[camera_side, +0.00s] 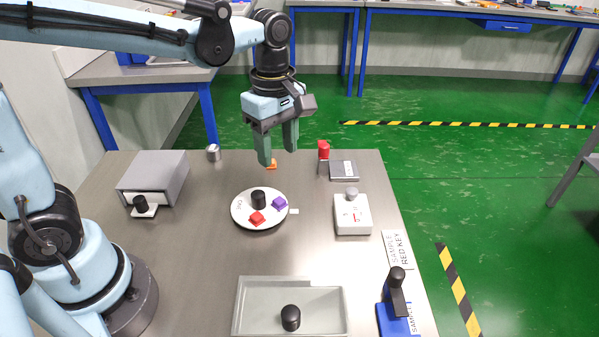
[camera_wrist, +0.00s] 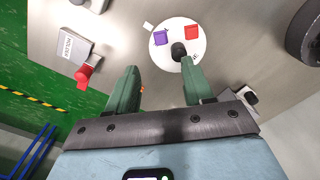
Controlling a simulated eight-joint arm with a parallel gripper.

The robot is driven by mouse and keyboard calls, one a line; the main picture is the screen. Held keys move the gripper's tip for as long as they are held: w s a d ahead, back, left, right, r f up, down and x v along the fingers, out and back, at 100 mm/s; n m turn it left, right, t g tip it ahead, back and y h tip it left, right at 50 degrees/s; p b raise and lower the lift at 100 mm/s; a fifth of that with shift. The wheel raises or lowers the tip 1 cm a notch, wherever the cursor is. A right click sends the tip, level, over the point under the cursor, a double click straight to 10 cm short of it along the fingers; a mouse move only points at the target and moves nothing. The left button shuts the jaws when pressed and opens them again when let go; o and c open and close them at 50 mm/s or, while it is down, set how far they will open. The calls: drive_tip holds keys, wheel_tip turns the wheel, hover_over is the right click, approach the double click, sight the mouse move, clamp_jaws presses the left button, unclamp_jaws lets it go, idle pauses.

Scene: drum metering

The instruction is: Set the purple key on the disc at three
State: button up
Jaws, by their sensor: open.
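The white disc (camera_side: 244,217) lies on the grey table and carries a black knob (camera_side: 258,198) at its middle. The purple key (camera_side: 280,202) sits on the disc at its right side, beside a small white mark (camera_side: 294,211) on the table. A red key (camera_side: 257,217) sits on the disc's front part. The disc (camera_wrist: 158,54), purple key (camera_wrist: 161,38) and red key (camera_wrist: 191,32) also show in the wrist view. My gripper (camera_side: 278,155) is open and empty, raised above the table behind the disc. Its green fingers (camera_wrist: 157,88) point downward, apart from both keys.
A white box with a grey knob (camera_side: 352,216) stands right of the disc. A grey box (camera_side: 153,177) stands at left. A grey tray (camera_side: 241,305) and a blue stand with a black handle (camera_side: 392,316) are in front. A red-topped item (camera_side: 323,150) stands behind.

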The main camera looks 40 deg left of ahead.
drive_tip(key=s+a+m+t, duration=0.4)
drive_tip(key=m+t, duration=0.3)
drive_tip(key=m, duration=1)
drive_tip(key=shift+s+f+m, duration=0.2)
drive_tip(key=shift+s+m, duration=0.2)
drive_tip(key=shift+s, duration=0.45)
